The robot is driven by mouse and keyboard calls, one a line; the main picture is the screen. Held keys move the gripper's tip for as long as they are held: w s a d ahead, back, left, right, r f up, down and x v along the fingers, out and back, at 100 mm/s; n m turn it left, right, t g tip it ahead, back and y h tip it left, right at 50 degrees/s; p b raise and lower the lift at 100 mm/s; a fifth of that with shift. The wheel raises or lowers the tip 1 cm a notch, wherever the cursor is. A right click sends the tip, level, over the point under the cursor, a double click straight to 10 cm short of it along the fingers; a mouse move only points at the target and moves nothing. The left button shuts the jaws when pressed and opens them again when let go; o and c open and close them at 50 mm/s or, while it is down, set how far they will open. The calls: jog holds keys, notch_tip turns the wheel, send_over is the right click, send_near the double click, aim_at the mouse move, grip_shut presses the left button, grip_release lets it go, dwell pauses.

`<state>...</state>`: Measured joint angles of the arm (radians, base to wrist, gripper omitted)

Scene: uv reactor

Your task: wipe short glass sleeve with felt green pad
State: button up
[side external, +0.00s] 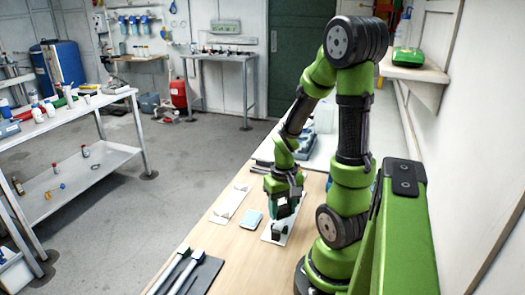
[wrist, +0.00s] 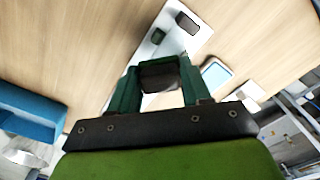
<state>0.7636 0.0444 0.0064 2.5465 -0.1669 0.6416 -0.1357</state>
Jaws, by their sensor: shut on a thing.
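My gripper (side external: 283,207) points down over a white plate (side external: 270,237) on the wooden bench. In the wrist view its green fingers (wrist: 158,66) are shut on a dark grey block (wrist: 160,78). I cannot tell whether felt covers its hidden underside.
A light blue pad (side external: 252,219) lies left of the white plate. A white stand (side external: 232,202) is farther left, near the bench edge. Bare wood lies between the blue pad and the dark mat. A blue bin (wrist: 30,112) shows at the wrist view's left.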

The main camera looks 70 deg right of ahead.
jog(key=shift+a, duration=0.4)
jog(key=shift+r, duration=4.05)
jog(key=shift+w+a, duration=0.1)
jog(key=w+a+r+n, duration=0.3)
jog(key=w+a, duration=0.4)
jog(key=w, duration=0.3)
jog(key=w+a+r+n, duration=0.3)
jog(key=w+a+n, duration=0.3)
jog(key=w, duration=0.4)
jog(key=shift+a+r, duration=0.15)
jog(key=shift+a, duration=0.7)
